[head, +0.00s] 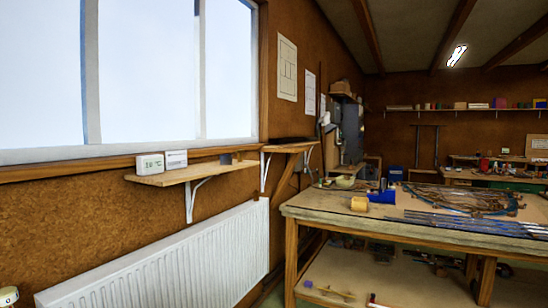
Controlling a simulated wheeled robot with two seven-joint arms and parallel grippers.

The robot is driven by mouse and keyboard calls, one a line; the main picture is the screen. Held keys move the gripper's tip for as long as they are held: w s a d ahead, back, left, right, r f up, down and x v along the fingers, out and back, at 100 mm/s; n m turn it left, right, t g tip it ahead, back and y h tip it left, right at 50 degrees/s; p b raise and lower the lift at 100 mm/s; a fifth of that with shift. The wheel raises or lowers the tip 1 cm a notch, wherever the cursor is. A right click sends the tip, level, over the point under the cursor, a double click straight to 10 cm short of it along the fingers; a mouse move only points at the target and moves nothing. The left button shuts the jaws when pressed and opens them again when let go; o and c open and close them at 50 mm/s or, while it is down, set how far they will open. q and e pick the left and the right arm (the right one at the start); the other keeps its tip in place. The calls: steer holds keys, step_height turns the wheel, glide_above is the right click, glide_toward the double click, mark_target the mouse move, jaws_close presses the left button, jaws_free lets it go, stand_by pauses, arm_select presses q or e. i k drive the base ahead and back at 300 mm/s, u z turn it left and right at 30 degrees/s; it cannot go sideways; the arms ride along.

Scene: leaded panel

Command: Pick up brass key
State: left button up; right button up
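I cannot make out a brass key anywhere in the head view. It may be hidden or too small to tell among the clutter on the workbench (330,205). Neither of my grippers shows in this view.
A wall shelf (190,174) under the window holds a small thermometer display (150,164). A white radiator (170,265) runs below it. The workbench at right carries a yellowish block (359,204), a blue tool (383,195) and long metal strips (460,224). Its lower shelf (400,280) holds small items.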

mark_target(240, 152)
steer(key=z, duration=0.85)
steer(key=i, duration=0.85)
steer(key=z, duration=0.7)
steer(key=i, duration=0.9)
steer(key=u, duration=0.8)
steer(key=i, duration=0.9)
steer(key=u, duration=0.9)
